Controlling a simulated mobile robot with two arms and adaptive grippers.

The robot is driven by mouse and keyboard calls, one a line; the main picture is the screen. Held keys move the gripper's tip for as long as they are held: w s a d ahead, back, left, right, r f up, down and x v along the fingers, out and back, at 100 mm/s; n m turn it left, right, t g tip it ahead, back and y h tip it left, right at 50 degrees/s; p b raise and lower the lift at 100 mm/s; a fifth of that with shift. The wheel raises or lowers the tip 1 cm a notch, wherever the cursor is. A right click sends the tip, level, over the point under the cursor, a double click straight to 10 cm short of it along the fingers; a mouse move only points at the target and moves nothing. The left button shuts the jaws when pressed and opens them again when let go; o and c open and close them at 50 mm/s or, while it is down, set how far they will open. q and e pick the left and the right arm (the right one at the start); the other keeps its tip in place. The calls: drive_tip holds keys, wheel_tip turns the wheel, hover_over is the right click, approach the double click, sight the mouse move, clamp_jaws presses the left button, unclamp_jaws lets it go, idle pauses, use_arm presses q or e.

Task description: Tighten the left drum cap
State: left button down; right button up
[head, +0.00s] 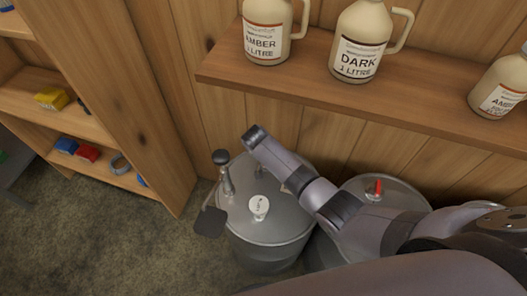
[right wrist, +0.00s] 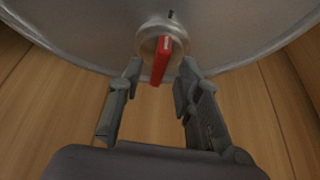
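The left drum (head: 262,228) is a grey metal drum with a small white cap (head: 259,206) on its lid. The marking on the cap is too small to read. The right drum (head: 408,199) has a red handle (head: 377,187) on its lid. My left gripper is not visible.
A metal stem with a black knob (head: 221,157) and a dark paddle (head: 209,222) stands at the left drum. A wooden shelf (head: 430,112) with several jugs overhangs behind the drums. A shelf unit (head: 150,90) stands at left. The floor (head: 110,230) at lower left is clear.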

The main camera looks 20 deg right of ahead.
drive_tip(key=v, duration=1.1)
drive_tip(key=shift+s, duration=0.1)
